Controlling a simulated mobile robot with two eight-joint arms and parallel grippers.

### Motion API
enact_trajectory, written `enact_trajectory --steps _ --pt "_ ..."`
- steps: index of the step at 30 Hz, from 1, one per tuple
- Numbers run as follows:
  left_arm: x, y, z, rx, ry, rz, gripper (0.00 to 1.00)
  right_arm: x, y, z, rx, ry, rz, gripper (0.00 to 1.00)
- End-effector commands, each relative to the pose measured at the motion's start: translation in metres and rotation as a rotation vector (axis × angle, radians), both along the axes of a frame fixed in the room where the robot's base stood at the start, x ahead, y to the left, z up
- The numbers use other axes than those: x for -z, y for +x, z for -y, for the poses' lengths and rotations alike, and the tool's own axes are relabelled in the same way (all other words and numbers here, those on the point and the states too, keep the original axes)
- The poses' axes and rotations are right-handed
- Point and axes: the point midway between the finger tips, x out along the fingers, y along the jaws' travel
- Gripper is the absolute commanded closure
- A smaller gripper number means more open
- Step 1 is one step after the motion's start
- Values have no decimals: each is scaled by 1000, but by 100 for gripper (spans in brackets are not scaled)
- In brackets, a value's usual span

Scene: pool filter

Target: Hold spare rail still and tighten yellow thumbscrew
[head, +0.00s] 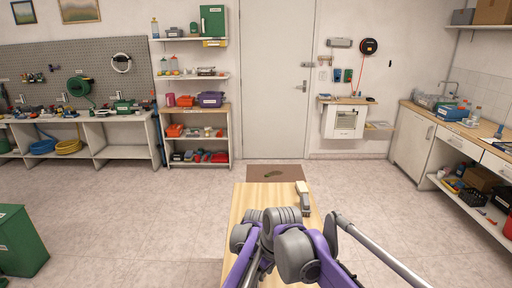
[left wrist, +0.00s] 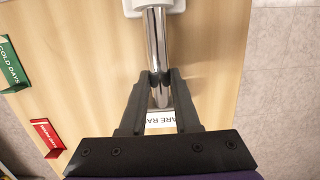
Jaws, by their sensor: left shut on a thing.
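In the left wrist view my left gripper (left wrist: 161,75) is shut on a shiny chrome bar, which I take to be the spare rail (left wrist: 155,40). The fingers grip it from both sides near its lower end. Its upper end meets a white fitting (left wrist: 150,8). I do not see the yellow thumbscrew in either view. In the head view my purple and grey arm links hide the gripping area; I do not make out my right gripper.
The wooden table (head: 250,200) stands in front of me. A pale object with grey parts (head: 303,197) is near its far right edge. A green sign (left wrist: 12,62) and a red sign (left wrist: 46,137) are left of the rail. A brown mat (head: 277,172) lies before the door.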

Motion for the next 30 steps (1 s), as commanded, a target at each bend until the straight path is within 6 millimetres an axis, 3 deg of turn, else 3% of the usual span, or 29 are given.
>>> enact_trajectory --steps 1,2,7,19,30 --pt "0 0 2 2 -1 0 100 1 -1 -1 -2 1 -1 29" --pt "-1 0 1 2 -1 0 66 1 -1 -1 -2 0 -2 29" --pt "-1 0 0 1 -1 0 35 1 -1 0 -2 -1 -2 29" --pt "-8 1 -1 0 0 0 35 2 0 1 -1 -2 -2 29" --pt "-60 9 0 1 0 0 35 2 0 0 -1 -2 -2 29"
